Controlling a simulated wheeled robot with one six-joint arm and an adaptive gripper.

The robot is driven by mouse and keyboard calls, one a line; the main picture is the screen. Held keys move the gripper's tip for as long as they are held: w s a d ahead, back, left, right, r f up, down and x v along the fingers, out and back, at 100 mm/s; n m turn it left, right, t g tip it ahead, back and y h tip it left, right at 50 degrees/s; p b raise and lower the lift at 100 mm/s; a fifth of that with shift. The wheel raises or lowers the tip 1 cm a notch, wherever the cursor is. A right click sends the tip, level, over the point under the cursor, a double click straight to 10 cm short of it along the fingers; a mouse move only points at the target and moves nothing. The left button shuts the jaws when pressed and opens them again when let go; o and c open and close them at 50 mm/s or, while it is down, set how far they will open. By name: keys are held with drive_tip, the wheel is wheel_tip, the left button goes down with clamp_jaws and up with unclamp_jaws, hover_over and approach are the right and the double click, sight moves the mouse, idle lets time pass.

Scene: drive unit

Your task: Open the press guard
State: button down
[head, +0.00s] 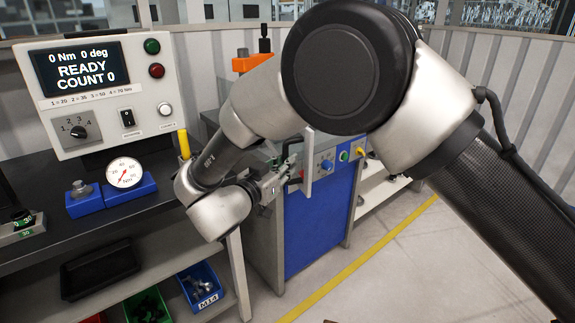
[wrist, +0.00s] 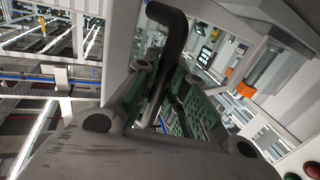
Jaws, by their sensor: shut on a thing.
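The press stands behind my arm in the head view, with an orange press head (head: 250,62) above a blue cabinet (head: 305,232). A pale upright frame edge (head: 308,160), which looks like the press guard, shows beside my gripper (head: 291,173). In the wrist view a black bent handle (wrist: 170,35) runs down between the fingers of my gripper (wrist: 162,88). My gripper is shut on this handle. The orange press part (wrist: 240,78) is to the right in the wrist view. My arm hides much of the press and guard in the head view.
A dark bench on the left bears a control box (head: 100,90) reading READY COUNT 0 and a dial gauge (head: 124,172). Bins, including a blue one (head: 200,285), sit below. Floor with a yellow line (head: 345,278) is open at right.

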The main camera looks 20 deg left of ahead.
drive_tip(key=c, duration=1.5)
unclamp_jaws()
drive_tip(key=shift+o, duration=0.2)
drive_tip(key=v, duration=1.2)
